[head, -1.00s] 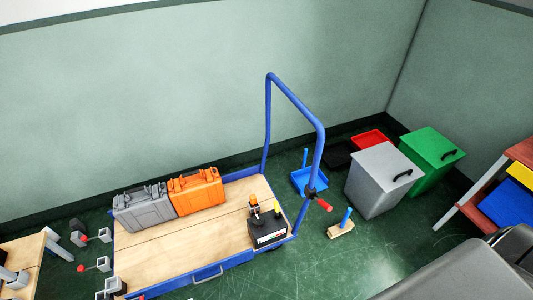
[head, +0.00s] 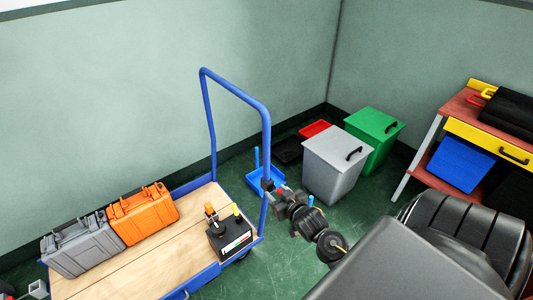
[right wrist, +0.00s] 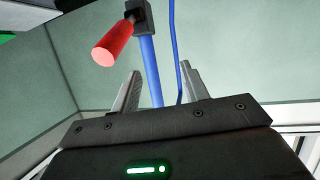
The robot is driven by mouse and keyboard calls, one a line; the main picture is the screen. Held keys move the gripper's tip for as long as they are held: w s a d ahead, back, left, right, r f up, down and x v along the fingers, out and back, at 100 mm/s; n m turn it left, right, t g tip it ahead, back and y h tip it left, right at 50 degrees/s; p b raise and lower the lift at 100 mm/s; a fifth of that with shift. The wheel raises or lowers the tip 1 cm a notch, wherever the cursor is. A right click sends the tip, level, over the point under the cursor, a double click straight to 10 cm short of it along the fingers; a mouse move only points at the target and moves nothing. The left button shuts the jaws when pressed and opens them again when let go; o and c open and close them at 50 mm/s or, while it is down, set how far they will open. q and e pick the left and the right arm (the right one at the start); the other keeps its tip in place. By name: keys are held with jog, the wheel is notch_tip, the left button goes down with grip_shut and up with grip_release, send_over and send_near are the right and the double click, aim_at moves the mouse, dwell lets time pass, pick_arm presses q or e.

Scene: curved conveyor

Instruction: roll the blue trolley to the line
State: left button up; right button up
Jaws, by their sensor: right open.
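The blue trolley (head: 190,187) has a wooden deck and a tall blue push handle (head: 236,92) at its right end. My right gripper (head: 273,187) is at the near post of this handle, low down. In the right wrist view its two fingers (right wrist: 160,80) are open, and the blue post (right wrist: 151,70) shows between them; I cannot tell how deep it sits. A red grip (right wrist: 118,40) on a dark clamp is fixed to the post, above the left finger. No line on the floor is visible. My left gripper is out of view.
The deck carries a grey case (head: 82,248), an orange case (head: 143,213) and a black box (head: 230,236). A blue tray (head: 257,181), grey bin (head: 336,165) and green bin (head: 374,137) stand to the right. A workbench (head: 455,115) is at far right. Walls close the back.

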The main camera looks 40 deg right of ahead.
aim_at(268, 145)
notch_tip(268, 145, up, 12)
jog(key=w+d+t+h, duration=0.1)
jog(key=w+d+t, duration=0.1)
jog(key=d+t, duration=0.15)
jog(key=shift+m, duration=0.4)
jog(key=x, duration=0.3)
jog(key=b+x, duration=0.1)
jog(key=x, duration=0.6)
jog(key=shift+w+a, duration=0.25)
jog(key=shift+a, duration=0.05)
grip_shut()
